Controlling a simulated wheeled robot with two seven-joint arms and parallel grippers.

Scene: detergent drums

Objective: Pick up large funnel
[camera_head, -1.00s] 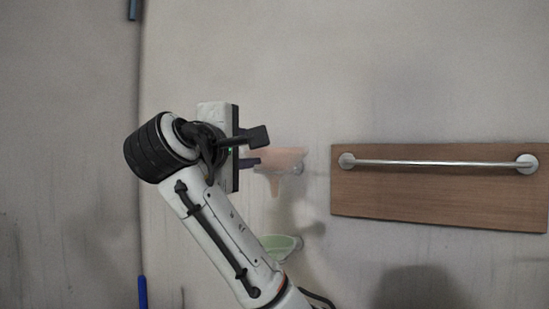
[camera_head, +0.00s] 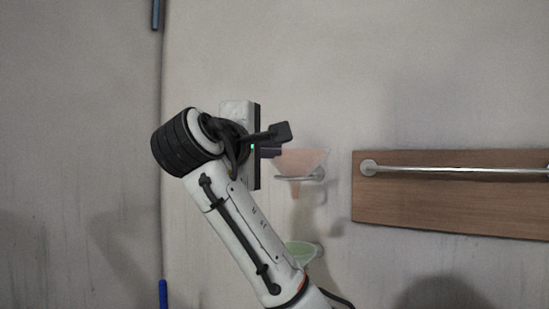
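A pinkish-orange translucent funnel (camera_head: 303,165) sits in a metal ring holder on the wall, right of the picture's middle, spout down. A pale green funnel (camera_head: 301,251) sits in a lower holder, partly hidden by my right arm. The orange one looks the larger. My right gripper (camera_head: 275,144) points right at the orange funnel's left rim. Its two dark fingers are apart, one higher and one lower, and the lower one reaches close to the rim. I cannot tell whether it touches. My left gripper is not in view.
A wooden board (camera_head: 450,205) with a horizontal metal rail (camera_head: 460,170) is on the wall to the right of the funnels. A blue strip (camera_head: 163,294) shows at the bottom left, by a vertical wall edge. The wall above the funnels is clear.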

